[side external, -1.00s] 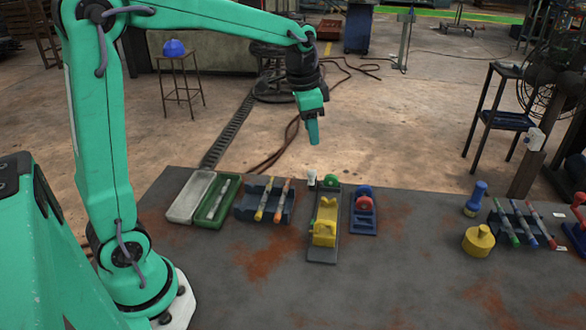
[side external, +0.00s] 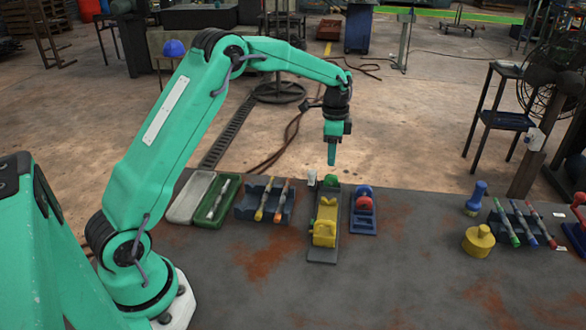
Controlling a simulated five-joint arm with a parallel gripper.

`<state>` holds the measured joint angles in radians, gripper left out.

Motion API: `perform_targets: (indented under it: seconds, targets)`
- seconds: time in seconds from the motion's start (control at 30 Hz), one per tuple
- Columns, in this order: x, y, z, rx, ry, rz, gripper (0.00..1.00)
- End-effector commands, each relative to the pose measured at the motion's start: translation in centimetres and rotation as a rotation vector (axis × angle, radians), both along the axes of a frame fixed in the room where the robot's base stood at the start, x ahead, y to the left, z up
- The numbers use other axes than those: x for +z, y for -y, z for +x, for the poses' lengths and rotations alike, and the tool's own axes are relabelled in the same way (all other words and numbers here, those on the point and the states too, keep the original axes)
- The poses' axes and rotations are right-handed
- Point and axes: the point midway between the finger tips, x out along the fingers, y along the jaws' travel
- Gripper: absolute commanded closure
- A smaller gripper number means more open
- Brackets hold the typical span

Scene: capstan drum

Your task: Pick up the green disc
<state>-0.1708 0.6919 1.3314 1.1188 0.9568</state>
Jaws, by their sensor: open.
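The green disc (side external: 330,187) stands at the far end of a grey base plate (side external: 321,256), which also carries a yellow part (side external: 325,222). My gripper (side external: 332,162) points straight down above the green disc, with a small gap between its fingertips and the disc. The fingers show nearly edge-on. My gripper is open and holds nothing. The disc is small here, and its lower part is hidden by the fixture.
A blue holder (side external: 363,222) with a red disc (side external: 364,202) stands close on the right. A small white object (side external: 311,178) is just left of the green disc. A blue rack (side external: 250,205) and a green tray (side external: 208,210) lie further left. The front table is clear.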

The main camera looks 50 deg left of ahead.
Motion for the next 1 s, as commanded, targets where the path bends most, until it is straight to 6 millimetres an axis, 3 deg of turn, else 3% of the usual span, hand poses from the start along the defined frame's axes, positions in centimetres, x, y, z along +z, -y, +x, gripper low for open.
perform_targets:
  seconds: [0.5,0.77,1.0]
  targets:
    - [-2.5,0.0,0.0,0.0,0.0,0.0,0.58]
    - [-3.0,0.0,0.0,0.0,-0.001,-0.001,0.58]
    - [-5.3,0.2,0.0,0.0,-0.004,-0.001,0.58]
